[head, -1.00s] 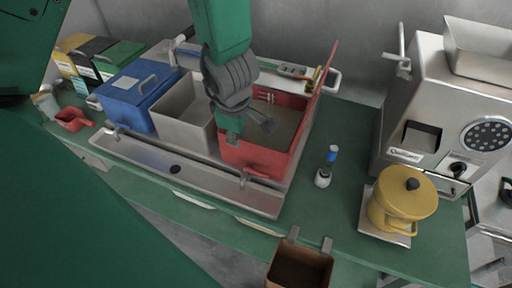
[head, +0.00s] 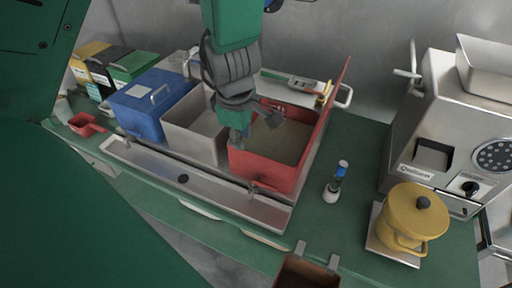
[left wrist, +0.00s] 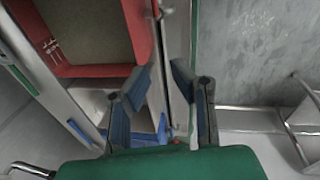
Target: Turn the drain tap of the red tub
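The red tub (head: 265,169) stands at the right end of a metal tray, with its red lid raised on the right and brown material inside. A small metal fitting (head: 252,187) shows low on its front wall; it looks like the drain tap, but its setting is too small to tell. My left gripper (head: 256,130) is over the tub's front left part, its fingers spread and nothing between them. In the left wrist view the left gripper (left wrist: 158,98) is open, with the red tub (left wrist: 95,72) at upper left. My right gripper is not in view.
A pale bin (head: 186,132) and a blue bin (head: 140,118) stand left of the tub. A blue-capped bottle (head: 333,186), yellow pot (head: 411,216) and metal grinder (head: 440,120) are to the right. A brown container (head: 305,272) hangs at the front edge.

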